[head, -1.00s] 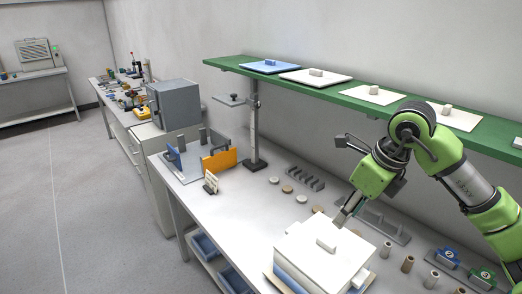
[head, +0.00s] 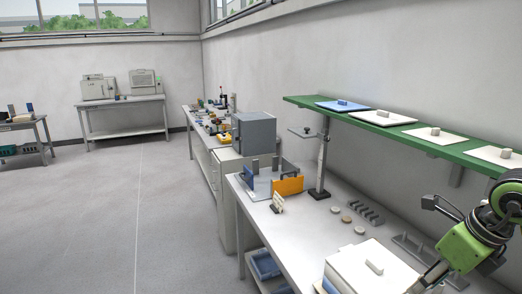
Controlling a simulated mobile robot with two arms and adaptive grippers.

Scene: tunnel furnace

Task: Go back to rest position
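My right arm comes in from the right edge in the head view, with green and black links. My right gripper (head: 432,276) is low at the right, close to the right side of a white box (head: 350,272) with a small grey handle block on its lid. I cannot tell whether its fingers are open or shut, or whether they touch the box. My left gripper is not in view.
The white workbench (head: 290,238) runs along the right wall, under a green shelf (head: 462,155) with flat handled plates. A post stand (head: 322,165), an orange plate (head: 289,187) and small discs stand on the bench. A grey cabinet (head: 254,133) is beyond. The floor at left is clear.

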